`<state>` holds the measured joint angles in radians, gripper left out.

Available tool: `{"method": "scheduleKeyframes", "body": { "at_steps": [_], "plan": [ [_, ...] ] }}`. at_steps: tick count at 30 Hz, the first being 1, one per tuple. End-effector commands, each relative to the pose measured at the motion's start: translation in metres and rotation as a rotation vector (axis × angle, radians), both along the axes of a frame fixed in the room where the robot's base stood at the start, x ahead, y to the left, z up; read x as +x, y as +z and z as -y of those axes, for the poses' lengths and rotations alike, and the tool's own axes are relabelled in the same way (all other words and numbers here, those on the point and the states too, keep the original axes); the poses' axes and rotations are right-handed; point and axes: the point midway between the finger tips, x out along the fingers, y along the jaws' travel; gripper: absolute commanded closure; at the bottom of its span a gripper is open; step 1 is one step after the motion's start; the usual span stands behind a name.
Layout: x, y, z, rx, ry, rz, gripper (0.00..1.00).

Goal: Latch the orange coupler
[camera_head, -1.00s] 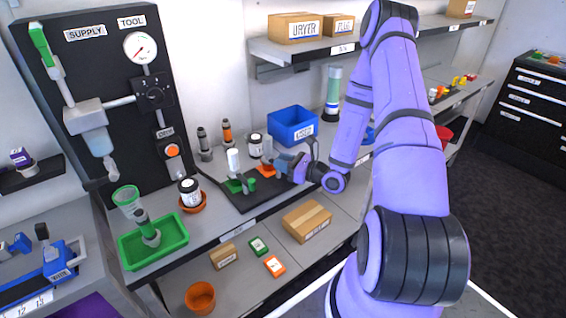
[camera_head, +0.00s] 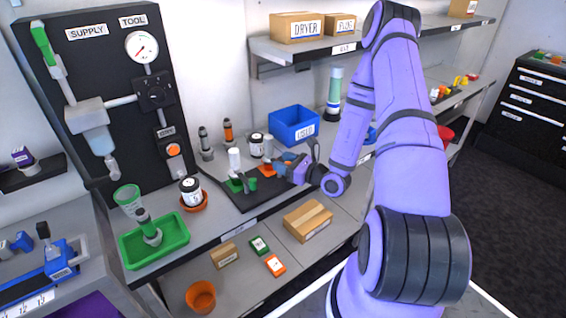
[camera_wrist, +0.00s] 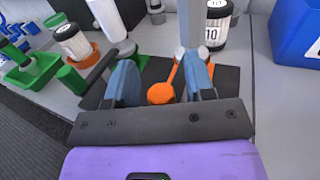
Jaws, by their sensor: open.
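The orange coupler sits on a dark mat (camera_head: 240,200) on the bench. Its orange base (camera_head: 265,171) shows in the head view, partly hidden by my gripper. In the wrist view, its orange round-ended lever (camera_wrist: 160,94) lies between my two blue fingers, with its narrow arm running up toward a grey upright cylinder (camera_wrist: 190,20). My gripper (camera_wrist: 162,78) is open around the lever, with a visible gap on the left; contact on the right is unclear. My gripper (camera_head: 283,165) also shows at the coupler in the head view.
A green coupler with a white cylinder (camera_head: 234,160) stands close on the left. A labelled jar (camera_head: 256,146) and a blue bin (camera_head: 293,125) stand behind. A green tray (camera_head: 130,250) is farther left; a cardboard box (camera_head: 308,220) lies in front.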

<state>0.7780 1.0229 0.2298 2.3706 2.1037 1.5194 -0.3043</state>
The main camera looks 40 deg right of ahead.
Motion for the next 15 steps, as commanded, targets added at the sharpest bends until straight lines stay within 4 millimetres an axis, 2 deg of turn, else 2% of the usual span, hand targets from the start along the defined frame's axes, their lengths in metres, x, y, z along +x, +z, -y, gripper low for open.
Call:
{"method": "scheduleKeyframes", "body": {
  "at_steps": [15],
  "plan": [
    [-0.078, 0.0, 0.035, 0.001, -0.004, -0.001, 0.51]
  ]
}}
